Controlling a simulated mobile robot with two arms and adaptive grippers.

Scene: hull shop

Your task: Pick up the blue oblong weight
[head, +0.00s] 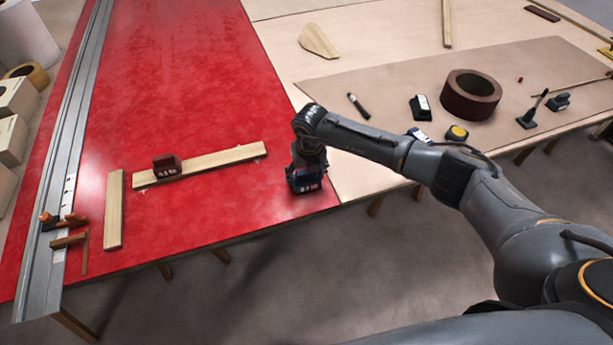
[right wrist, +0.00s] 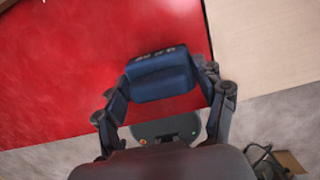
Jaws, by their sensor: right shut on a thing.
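The blue oblong weight (right wrist: 160,76) is between the two fingers of my right gripper (right wrist: 163,90) in the right wrist view. The gripper is shut on it. In the head view the weight (head: 306,185) shows below my right gripper (head: 306,172), near the front right corner of the red sheet (head: 230,60). I cannot tell whether the weight touches the sheet or hangs just above it. White marks show on its side. My left gripper is in neither view.
A dark red weight (head: 167,166) sits on a wooden strip (head: 225,158) on the red sheet. Another strip (head: 113,210) and a long metal rail (head: 65,150) lie at left. A brown tape roll (head: 471,95), a green weight (head: 420,107) and a tape measure (head: 457,133) stand at right.

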